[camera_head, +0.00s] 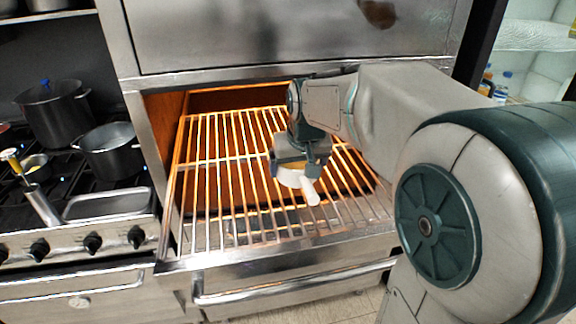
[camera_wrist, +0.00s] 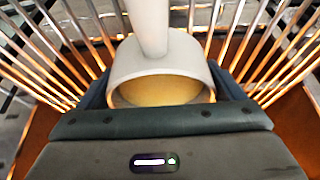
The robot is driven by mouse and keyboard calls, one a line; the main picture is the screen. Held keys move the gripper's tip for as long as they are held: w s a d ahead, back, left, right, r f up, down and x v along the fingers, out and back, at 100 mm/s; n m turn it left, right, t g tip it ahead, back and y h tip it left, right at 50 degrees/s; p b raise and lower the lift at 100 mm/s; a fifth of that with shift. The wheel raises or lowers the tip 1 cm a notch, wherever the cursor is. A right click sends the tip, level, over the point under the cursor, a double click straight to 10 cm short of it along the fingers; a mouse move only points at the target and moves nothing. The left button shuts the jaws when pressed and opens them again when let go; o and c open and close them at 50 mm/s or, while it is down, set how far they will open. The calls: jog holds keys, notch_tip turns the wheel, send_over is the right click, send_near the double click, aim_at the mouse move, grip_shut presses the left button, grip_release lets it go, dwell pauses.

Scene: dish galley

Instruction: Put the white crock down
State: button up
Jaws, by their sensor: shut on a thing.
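The white crock (camera_head: 291,177) is a small round pot with a straight white handle that points toward the lower right in the head view. In the wrist view the crock (camera_wrist: 180,62) shows its rim and a tan-yellow inside, with the handle pointing away at the top. My gripper (camera_head: 303,160) is shut on the crock, over the wire rack (camera_head: 225,215) of the open oven. The wrist view shows dark finger parts on both sides of the crock. I cannot tell whether the crock's base touches the rack bars.
The rack is bare around the crock. A stove at left holds a tall dark pot (camera_head: 54,108), a grey pot (camera_head: 110,150) and a metal tray (camera_head: 106,204). The oven handle (camera_head: 295,286) runs below the rack. An open fridge with bottles (camera_head: 503,80) stands at right.

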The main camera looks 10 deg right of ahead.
aim_at(303, 175)
jog(key=shift+f, duration=2)
jog(key=shift+f, duration=0.1)
jog(key=shift+f, duration=0.15)
jog(key=o, duration=1.1)
jog(key=shift+r, duration=0.2)
jog(key=shift+r, duration=0.25)
jog(key=v, duration=1.1)
jog(key=shift+s+r+b, duration=0.25)
jog(key=shift+s+b, duration=0.05)
jog(key=shift+b, duration=0.05)
